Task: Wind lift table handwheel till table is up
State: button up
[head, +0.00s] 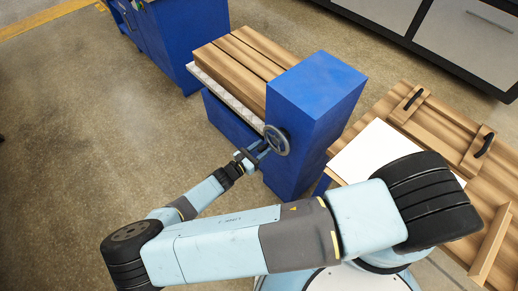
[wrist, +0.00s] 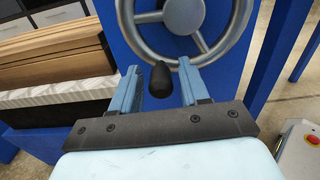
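The grey spoked handwheel (head: 277,140) is mounted on the side of the tall blue housing (head: 310,100) of the lift table. It fills the upper middle of the wrist view (wrist: 208,42). Its black handle knob (wrist: 162,84) points toward the camera at the wheel's lower rim. My gripper (head: 261,151) is at the wheel's lower left. In the wrist view its two blue fingers (wrist: 160,82) are apart, one on each side of the knob, with gaps to both; contact does not show. The lift table's top carries wooden planks (head: 236,62) above a pale layer (head: 225,95).
A wooden bench (head: 410,125) with black-handled boards and a white sheet (head: 375,150) stands right of the housing. Another blue unit (head: 160,40) is at the back left. A grey cabinet (head: 465,35) is at top right. Floor on the left is clear.

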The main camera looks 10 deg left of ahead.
grip_shut()
dwell(0.3)
jog(key=shift+a, duration=0.35)
jog(key=shift+d, duration=0.3)
jog(key=shift+d+n, duration=0.3)
